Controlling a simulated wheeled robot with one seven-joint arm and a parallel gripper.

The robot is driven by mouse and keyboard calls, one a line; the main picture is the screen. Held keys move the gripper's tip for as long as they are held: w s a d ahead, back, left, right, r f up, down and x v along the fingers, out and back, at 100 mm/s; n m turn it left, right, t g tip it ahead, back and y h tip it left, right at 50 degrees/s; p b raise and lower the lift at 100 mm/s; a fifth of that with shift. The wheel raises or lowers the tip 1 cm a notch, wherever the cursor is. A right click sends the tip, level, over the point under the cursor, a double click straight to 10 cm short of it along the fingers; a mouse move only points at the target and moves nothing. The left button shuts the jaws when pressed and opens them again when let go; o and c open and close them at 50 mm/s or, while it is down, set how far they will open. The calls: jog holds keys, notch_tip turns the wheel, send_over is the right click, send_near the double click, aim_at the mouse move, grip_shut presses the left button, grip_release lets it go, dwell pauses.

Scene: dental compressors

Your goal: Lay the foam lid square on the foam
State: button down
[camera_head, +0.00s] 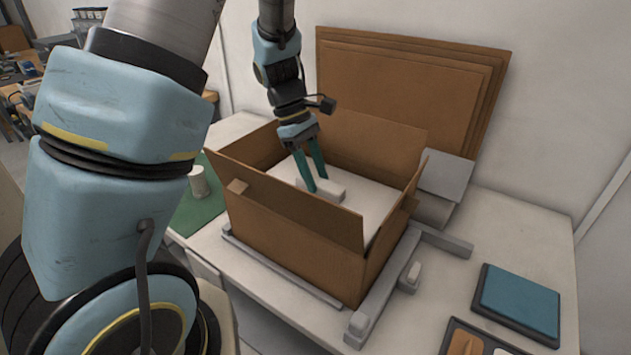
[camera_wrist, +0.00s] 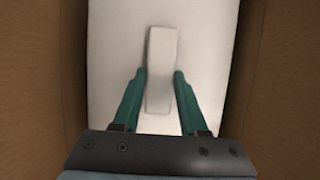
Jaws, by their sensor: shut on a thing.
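The foam lid (camera_head: 358,195) is a pale slab with a raised block handle (camera_head: 326,190) on top. It lies inside the open cardboard box (camera_head: 290,228), below the raised flaps. My gripper (camera_head: 319,182) reaches down into the box with its green fingers on either side of the handle, shut on it. In the wrist view the handle (camera_wrist: 161,60) stands between the two fingertips, and the white lid (camera_wrist: 115,55) fills the middle between brown box walls. The foam under the lid is hidden, so I cannot tell whether the lid rests on it or hangs just above.
The box stands on a pale table (camera_head: 520,240) between grey rails (camera_head: 385,300). Flat cardboard sheets (camera_head: 405,90) lean on the wall behind. A blue pad (camera_head: 518,300) lies at right, and a white cylinder (camera_head: 199,181) stands on a green mat (camera_head: 205,212) at left.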

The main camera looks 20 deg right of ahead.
jog(key=shift+f, duration=0.95)
jog(key=shift+f, duration=0.15)
jog(key=shift+c, duration=2.2)
grip_release()
jog(key=b+v, duration=0.1)
jog(key=v, duration=1.1)
